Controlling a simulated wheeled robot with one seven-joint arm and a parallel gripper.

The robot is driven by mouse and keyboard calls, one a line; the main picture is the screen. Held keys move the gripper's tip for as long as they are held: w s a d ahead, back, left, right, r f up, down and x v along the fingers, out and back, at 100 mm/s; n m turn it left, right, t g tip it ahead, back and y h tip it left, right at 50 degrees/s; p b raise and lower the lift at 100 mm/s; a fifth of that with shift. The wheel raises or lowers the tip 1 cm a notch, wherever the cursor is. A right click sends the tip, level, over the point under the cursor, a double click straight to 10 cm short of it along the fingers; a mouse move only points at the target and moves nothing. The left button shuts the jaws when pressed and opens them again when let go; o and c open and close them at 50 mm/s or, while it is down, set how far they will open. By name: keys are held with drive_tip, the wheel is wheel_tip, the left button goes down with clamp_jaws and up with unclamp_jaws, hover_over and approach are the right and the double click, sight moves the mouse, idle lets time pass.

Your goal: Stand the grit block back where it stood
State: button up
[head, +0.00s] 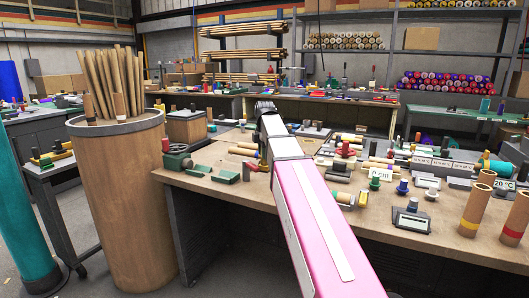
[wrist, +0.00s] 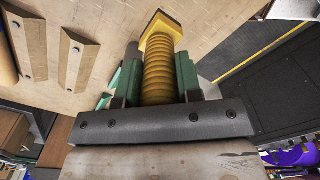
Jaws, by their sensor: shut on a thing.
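My gripper (wrist: 156,75) fills the middle of the wrist view, with a green finger on each side and a dark bar behind them. It is shut on a yellow ribbed piece (wrist: 158,70) with a squarish yellow end that points away from me. I cannot tell for sure that this piece is the grit block. Its far end shows over the wooden bench top (wrist: 115,20); I cannot tell if it touches. In the head view my pink arm reaches over the bench (head: 230,192), and the held piece is not clear there.
Two wooden bars with bolts (wrist: 80,58) lie left of the gripper in the wrist view. In the head view, green blocks (head: 226,177) lie left of my arm, a grey scale (head: 411,222) and cardboard tubes (head: 477,208) stand right. A tall brown drum (head: 122,205) stands left.

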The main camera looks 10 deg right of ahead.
sight(265, 166)
drive_tip(key=shift+f, duration=2.7)
drive_tip(key=shift+f, duration=0.45)
drive_tip(key=o, duration=1.1)
drive_tip(key=shift+c, duration=0.2)
wheel_tip(265, 166, up, 11)
drive_tip(key=shift+f, duration=0.1)
